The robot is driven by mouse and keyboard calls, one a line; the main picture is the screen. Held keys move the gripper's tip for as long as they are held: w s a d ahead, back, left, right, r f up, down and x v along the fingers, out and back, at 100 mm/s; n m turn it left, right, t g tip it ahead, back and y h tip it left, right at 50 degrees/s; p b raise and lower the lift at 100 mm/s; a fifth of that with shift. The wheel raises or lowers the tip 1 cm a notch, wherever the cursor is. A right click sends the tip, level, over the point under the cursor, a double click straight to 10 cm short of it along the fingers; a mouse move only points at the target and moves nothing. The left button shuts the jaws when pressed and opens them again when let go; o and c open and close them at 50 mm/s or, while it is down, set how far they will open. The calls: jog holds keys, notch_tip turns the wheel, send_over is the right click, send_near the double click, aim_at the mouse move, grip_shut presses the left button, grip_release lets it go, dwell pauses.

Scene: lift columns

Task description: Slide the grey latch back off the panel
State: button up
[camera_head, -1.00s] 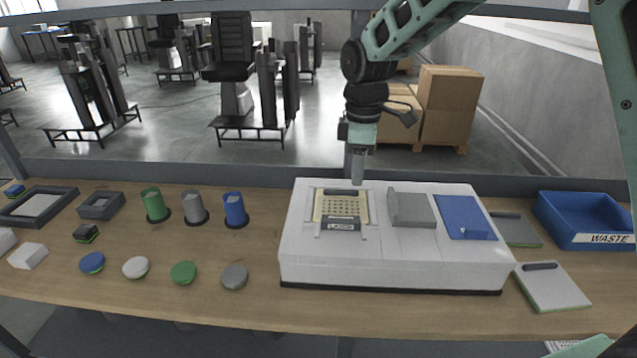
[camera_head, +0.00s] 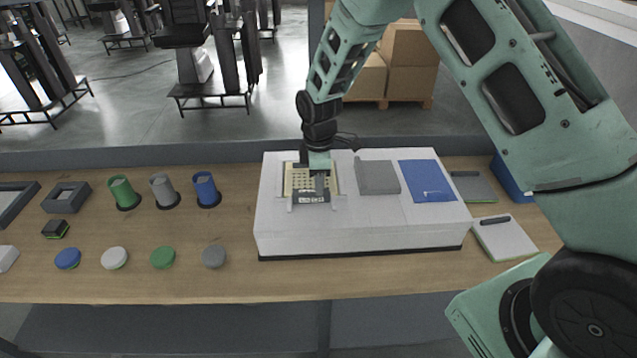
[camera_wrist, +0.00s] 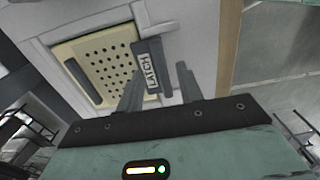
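The grey latch (camera_head: 311,197) lies across the front edge of the cream perforated panel (camera_head: 297,180) on the white housing. In the wrist view the latch (camera_wrist: 149,78), a dark grey bar with a LATCH label, overlaps the right edge of the panel (camera_wrist: 92,72). My gripper (camera_head: 319,186) points down over the latch in the head view. In the wrist view my gripper (camera_wrist: 160,86) is open, its two fingers apart with the lower end of the latch showing between them. I cannot tell whether the fingers touch it.
The white housing (camera_head: 360,232) also bears a grey block (camera_head: 377,177) and a blue plate (camera_head: 427,182) to the right of the panel. Green, grey and blue cylinders (camera_head: 205,188) stand left of it, with several round caps in front. A blue bin (camera_head: 506,178) is partly hidden behind my arm.

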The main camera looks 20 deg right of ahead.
aim_at(319, 207)
jog(key=shift+f+p, duration=0.45)
jog(key=shift+f, duration=1.3)
grip_shut()
jog(key=shift+s+a+f+b, duration=0.1)
jog(key=shift+s+b, duration=0.1)
jog(key=shift+b, duration=0.1)
jog(key=shift+s+a+b, duration=0.25)
jog(key=shift+s+b, duration=0.1)
jog(key=shift+s, duration=0.45)
grip_release()
jog(key=shift+w, duration=0.1)
notch_tip(319, 207, up, 18)
jog(key=b, duration=0.5)
jog(key=shift+f, duration=0.15)
